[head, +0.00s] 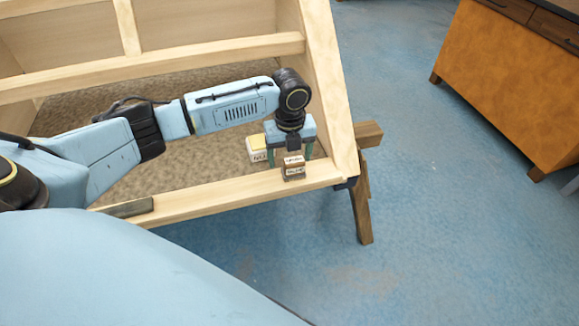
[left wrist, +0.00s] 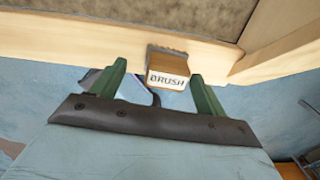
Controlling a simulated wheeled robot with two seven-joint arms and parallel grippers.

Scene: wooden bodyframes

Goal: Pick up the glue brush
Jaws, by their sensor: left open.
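The glue brush (head: 294,172) shows as a small brown block with a pale label, on the front wooden rail near its right end. In the left wrist view the brush (left wrist: 168,72) has a white face reading "BRUSH". My left gripper (head: 289,156) points down over the rail, open, with its green fingers on either side of the brush in the picture. In the left wrist view the brush appears between the fingertips (left wrist: 158,70), with visible gaps and no clear contact. My right gripper is not in view.
The wooden frame's front rail (head: 230,192) carries a dark flat piece (head: 126,208) at left. A yellow-topped white box (head: 257,149) stands just behind the brush. The slanted right frame post (head: 325,85) rises close to my gripper. A brown cabinet (head: 510,85) stands at far right.

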